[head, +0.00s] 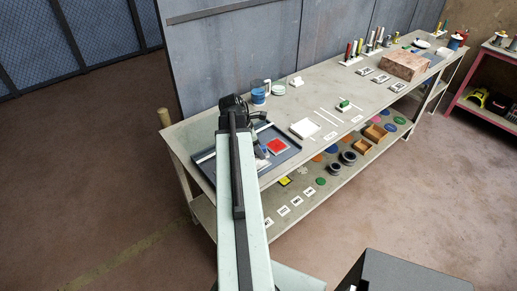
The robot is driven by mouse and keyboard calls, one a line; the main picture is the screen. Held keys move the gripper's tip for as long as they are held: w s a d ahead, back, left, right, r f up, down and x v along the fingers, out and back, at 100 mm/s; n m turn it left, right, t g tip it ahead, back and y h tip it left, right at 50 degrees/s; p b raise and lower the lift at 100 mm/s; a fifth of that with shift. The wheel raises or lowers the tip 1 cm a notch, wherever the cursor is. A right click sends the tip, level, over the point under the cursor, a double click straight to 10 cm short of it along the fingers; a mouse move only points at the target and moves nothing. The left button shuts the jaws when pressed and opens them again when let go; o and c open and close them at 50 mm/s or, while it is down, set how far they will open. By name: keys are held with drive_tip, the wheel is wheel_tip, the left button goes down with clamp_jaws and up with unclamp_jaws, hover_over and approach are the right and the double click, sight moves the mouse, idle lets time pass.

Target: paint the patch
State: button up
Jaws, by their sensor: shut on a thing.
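A small red patch (277,146) lies on a light square in a dark blue tray (286,157) at the near left end of the bench. My arm reaches over the tray from the front. My gripper (261,146) is just left of the red patch, low over the tray. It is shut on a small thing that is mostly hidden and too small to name. I cannot tell whether this thing touches the patch or the tray.
The long bench (330,138) also bears a blue tin (258,96), a white block (304,128), a small green block (344,104) and a brown box (404,66). Its lower shelf (292,188) holds rings, discs and cards. Grey panels (240,55) stand behind. The floor at left is clear.

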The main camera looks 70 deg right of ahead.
wheel_tip(320, 180, up, 3)
drive_tip(key=p, duration=0.3)
drive_tip(key=shift+r, duration=0.1)
